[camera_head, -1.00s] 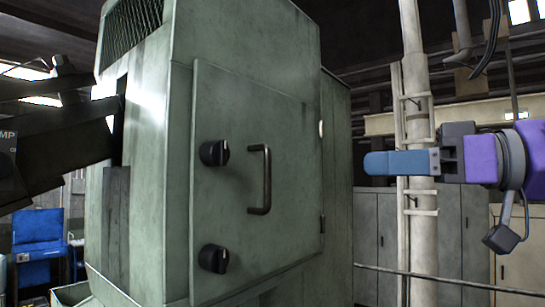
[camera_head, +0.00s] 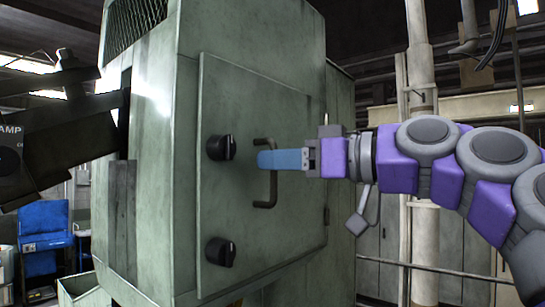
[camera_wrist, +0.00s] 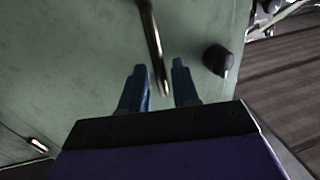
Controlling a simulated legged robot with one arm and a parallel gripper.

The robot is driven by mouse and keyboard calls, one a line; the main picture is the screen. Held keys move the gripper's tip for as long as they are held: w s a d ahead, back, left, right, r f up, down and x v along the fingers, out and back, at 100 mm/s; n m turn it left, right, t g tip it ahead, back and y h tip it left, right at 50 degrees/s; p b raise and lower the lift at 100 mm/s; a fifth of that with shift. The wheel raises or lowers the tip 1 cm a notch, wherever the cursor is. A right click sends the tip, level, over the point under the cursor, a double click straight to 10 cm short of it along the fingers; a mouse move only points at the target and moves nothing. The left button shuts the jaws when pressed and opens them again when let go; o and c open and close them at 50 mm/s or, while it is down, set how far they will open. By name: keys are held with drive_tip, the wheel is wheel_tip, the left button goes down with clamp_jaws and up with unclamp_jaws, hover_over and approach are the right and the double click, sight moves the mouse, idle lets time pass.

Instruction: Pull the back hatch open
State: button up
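The back hatch (camera_head: 255,110) is a flat green-grey door on the machine's side, lying flush in its frame. Its dark bar handle (camera_head: 268,203) stands upright near the hatch's middle. Two black knobs sit left of it, an upper one (camera_head: 221,147) and a lower one (camera_head: 220,252). My gripper (camera_head: 266,160) has blue fingers pointing left, overlapping the handle's upper part in the head view. In the wrist view, my gripper (camera_wrist: 161,72) is open, with a clear gap between the fingers. The handle (camera_wrist: 153,45) runs between and beyond them; I see no contact.
The green machine housing (camera_head: 140,190) fills the left and middle. A dark arm-like structure (camera_head: 65,130) juts out at its left, with a blue object (camera_head: 42,235) below. A pole and ladder (camera_head: 420,100) and a horizontal rail (camera_head: 440,268) stand at the right.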

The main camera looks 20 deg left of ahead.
drive_tip(key=shift+w+a, duration=0.2)
drive_tip(key=shift+a, duration=0.55)
clamp_jaws()
